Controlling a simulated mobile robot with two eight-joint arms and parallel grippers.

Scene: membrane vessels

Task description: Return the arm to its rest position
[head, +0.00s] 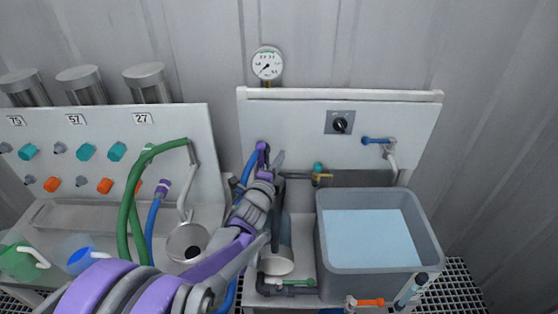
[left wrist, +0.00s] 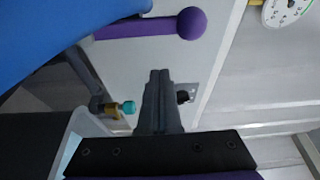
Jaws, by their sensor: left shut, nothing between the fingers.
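My left arm, purple and grey, comes in from the lower left in the head view. My right gripper is not in view.
A grey tub of water (head: 428,232) stands right of the arm. A brass valve with a teal knob (head: 318,168), a black dial (head: 340,122) and a gauge (head: 267,63) are near. A green hose (head: 126,205) and the left panel (head: 180,125) are to the left.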

